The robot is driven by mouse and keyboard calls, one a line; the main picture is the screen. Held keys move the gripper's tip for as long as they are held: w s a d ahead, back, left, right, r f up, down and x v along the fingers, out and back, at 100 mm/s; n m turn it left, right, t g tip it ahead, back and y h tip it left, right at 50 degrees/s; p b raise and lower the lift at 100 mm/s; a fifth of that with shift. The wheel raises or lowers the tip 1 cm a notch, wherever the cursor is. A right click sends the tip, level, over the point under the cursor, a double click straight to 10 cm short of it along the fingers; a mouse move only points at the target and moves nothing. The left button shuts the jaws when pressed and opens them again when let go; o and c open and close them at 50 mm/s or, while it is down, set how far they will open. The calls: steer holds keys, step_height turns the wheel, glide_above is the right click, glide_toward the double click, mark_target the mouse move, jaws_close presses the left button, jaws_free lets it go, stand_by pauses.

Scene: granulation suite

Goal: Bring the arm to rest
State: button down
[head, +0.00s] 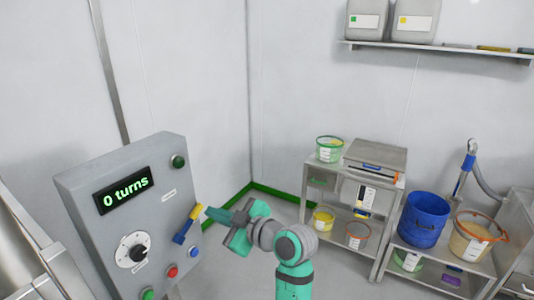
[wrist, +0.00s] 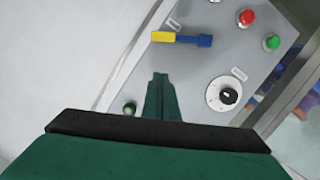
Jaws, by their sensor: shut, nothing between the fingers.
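My arm (head: 295,255) is green and grey and reaches up and to the left in the head view. My gripper (head: 215,214) is shut and empty, its fingertips close to the grey control panel (head: 85,190). In the wrist view the closed fingers (wrist: 160,82) point at the panel face, just short of a blue and yellow lever switch (wrist: 182,38). The lever (head: 186,225) also shows beside the fingertips in the head view. I cannot tell whether the fingers touch the panel.
The panel has a display (head: 124,190) reading "0 turns", a dial (head: 134,250) and several buttons. A steel table (head: 350,182) with tubs stands right of my arm. A blue bucket (head: 424,220) sits on a lower stand. A wall shelf (head: 440,48) holds containers.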

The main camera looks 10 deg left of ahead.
steer(key=s+d+f+m+t+h, duration=0.1)
steer(key=d+f+m+t+h, duration=0.2)
steer(key=f, duration=0.5)
steer(key=s+d+f+m+t, duration=0.1)
steer(key=d+f+m, duration=0.1)
steer(key=f+m, duration=0.5)
steer(key=s+d+f+m+t+h, duration=0.1)
steer(key=s+d+f+m+h, duration=0.15)
steer(key=s+d+f, duration=0.35)
steer(key=s+d+f+m+t+h, duration=0.1)
steer(key=s+f+h, duration=0.2)
steer(key=s+f, duration=0.35)
steer(key=s+d+f+m+h, duration=0.3)
steer(key=s+d+f, duration=0.25)
steer(key=s, duration=0.25)
steer(key=s+d+r+h, duration=0.1)
steer(key=s+r, duration=0.1)
steer(key=s, duration=0.9)
steer(key=s+d+r+t+h, duration=0.1)
steer(key=s+d+r, duration=0.1)
steer(key=s, duration=0.9)
steer(key=shift+d+r+m+t, duration=0.3)
steer(key=shift+r+m, duration=0.15)
steer(key=shift+r, duration=0.1)
